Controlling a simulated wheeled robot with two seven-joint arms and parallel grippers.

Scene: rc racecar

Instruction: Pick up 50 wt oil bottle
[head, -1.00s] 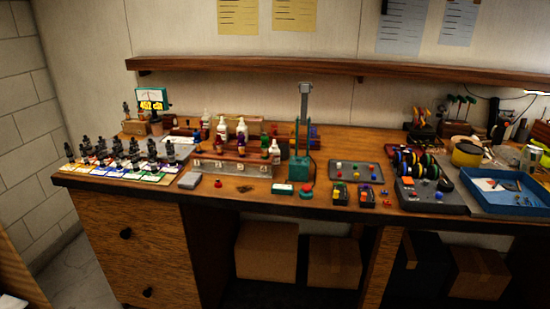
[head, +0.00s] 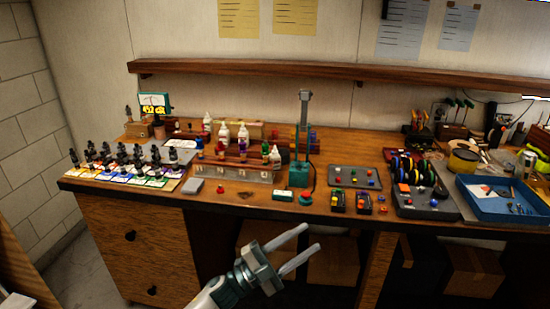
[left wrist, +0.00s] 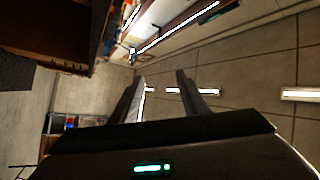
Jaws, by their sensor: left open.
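Several white bottles stand on the wooden rack area at the middle left of the bench in the head view, among them one white bottle (head: 224,133), another beside it (head: 243,137) and a smaller one at the rack's right end (head: 275,156). Their labels are too small to read, so I cannot tell which is the 50 wt oil bottle. My left gripper (head: 302,246) is open and empty in front of the bench, below the bench top and apart from it. Its open fingers (left wrist: 160,90) also show in the left wrist view with nothing between them. My right gripper is not in view.
Small dark bottles on coloured cards (head: 130,165) fill the bench's left end. A green post stand (head: 300,172) rises right of the rack. A blue tray (head: 505,208) lies at the right. A shelf (head: 250,67) runs above. The bench front edge (head: 230,207) is an obstacle.

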